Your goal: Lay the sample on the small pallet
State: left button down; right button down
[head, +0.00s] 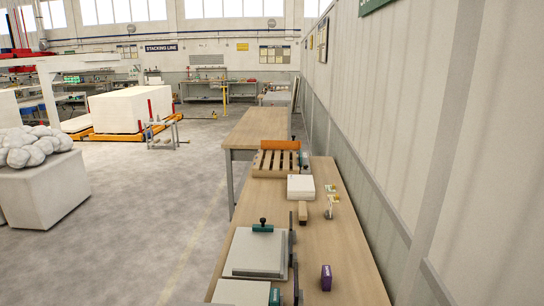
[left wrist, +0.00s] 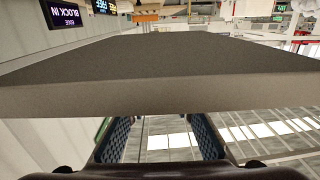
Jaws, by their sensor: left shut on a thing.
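In the left wrist view a broad grey slab (left wrist: 165,75), which looks like the sample, fills the middle of the picture. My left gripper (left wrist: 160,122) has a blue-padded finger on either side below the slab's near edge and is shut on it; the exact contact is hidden. A small slatted wooden pallet (head: 270,161) lies on the long bench in the head view, with an orange strip at its back. Its slats look bare. Neither of my grippers shows in the head view, so the slab's distance from the pallet cannot be told.
The wooden bench (head: 345,240) runs along the right wall. A white stack (head: 300,186), a wooden block (head: 302,211) and a purple box (head: 326,277) stand on it. A grey plate (head: 252,262) lies at its near left. The floor left of the bench is open.

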pick_arm(q)
jog(key=s+f+b, duration=0.1)
jog(key=s, duration=0.2)
jog(key=s+f+b, duration=0.1)
jog(key=s+b, duration=0.1)
jog(key=s, duration=0.1)
jog(key=s+f+b, duration=0.1)
jog(key=s+f, duration=0.1)
jog(key=shift+s+a, duration=0.35)
jog(key=shift+s, duration=0.05)
jog(key=s+b, duration=0.4)
jog(key=s, duration=0.3)
jog(key=shift+a+r+n+y, duration=0.15)
jog(key=shift+a+n+y, duration=0.15)
jog(key=shift+a, duration=0.1)
jog(key=shift+w, duration=0.1)
